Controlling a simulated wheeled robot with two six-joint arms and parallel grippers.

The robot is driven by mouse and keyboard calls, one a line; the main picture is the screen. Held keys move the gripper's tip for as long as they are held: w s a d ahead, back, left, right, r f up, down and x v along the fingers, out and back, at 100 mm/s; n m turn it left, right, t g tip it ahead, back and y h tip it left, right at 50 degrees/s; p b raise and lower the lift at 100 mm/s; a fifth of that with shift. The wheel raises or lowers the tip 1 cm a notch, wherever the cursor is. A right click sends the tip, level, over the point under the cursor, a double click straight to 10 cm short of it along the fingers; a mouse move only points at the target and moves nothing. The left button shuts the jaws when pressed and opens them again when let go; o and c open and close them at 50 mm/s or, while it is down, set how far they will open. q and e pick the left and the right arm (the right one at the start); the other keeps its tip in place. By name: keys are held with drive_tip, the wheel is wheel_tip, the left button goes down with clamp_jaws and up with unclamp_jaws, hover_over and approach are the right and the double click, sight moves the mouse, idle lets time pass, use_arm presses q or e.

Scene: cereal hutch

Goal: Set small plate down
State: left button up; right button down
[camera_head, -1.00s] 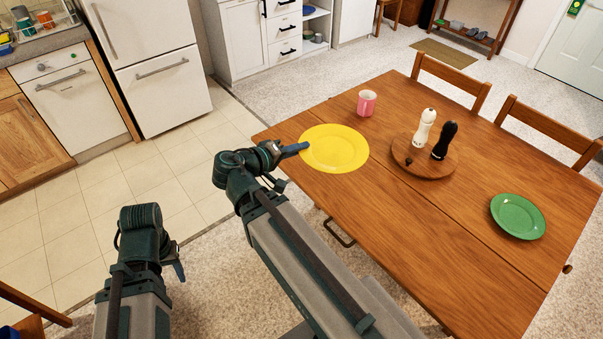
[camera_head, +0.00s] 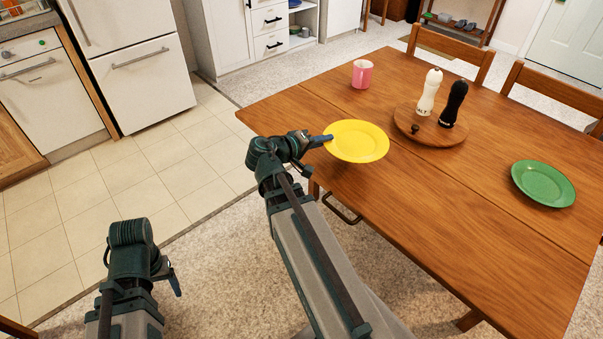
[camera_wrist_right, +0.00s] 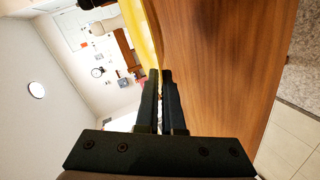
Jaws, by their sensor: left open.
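A yellow plate (camera_head: 358,143) is at the near left part of the wooden table (camera_head: 450,240), face up. My right gripper (camera_head: 322,140) is shut on its left rim. In the right wrist view the two fingers (camera_wrist_right: 160,95) are close together with the yellow plate (camera_wrist_right: 140,25) at their tips, close beside the table surface. I cannot tell whether the plate touches the table. My left gripper (camera_head: 172,282) is open and empty, low over the floor at the left, away from the table.
A pink mug (camera_head: 362,73) stands behind the plate. A round wooden board (camera_head: 410,130) with a white mill (camera_head: 429,92) and a black mill (camera_head: 454,103) is to its right. A green plate (camera_head: 543,184) lies farther right. The near middle tabletop is clear.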

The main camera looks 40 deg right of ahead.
drive_tip(key=shift+s+d+f+b, duration=0.1)
drive_tip(key=shift+d+f+b, duration=0.2)
drive_tip(key=shift+d+f, duration=0.25)
drive_tip(key=w+a+f+b, duration=0.1)
drive_tip(key=w+a, duration=0.8)
drive_tip(key=a, duration=0.2)
drive_tip(key=shift+w+a+f, duration=0.15)
drive_tip(key=shift+a+f, duration=0.05)
drive_tip(key=shift+a, duration=0.1)
drive_tip(key=shift+w, duration=0.1)
drive_tip(key=f+b, duration=0.2)
drive_tip(key=a+f+b, duration=0.1)
drive_tip(key=b, duration=0.1)
drive_tip(key=shift+w+f, duration=0.3)
drive_tip(key=shift+f, duration=0.05)
drive_tip(key=shift+f, duration=0.2)
drive_tip(key=c, duration=1)
unclamp_jaws()
drive_tip(key=shift+c, duration=0.2)
drive_tip(key=shift+r, duration=0.2)
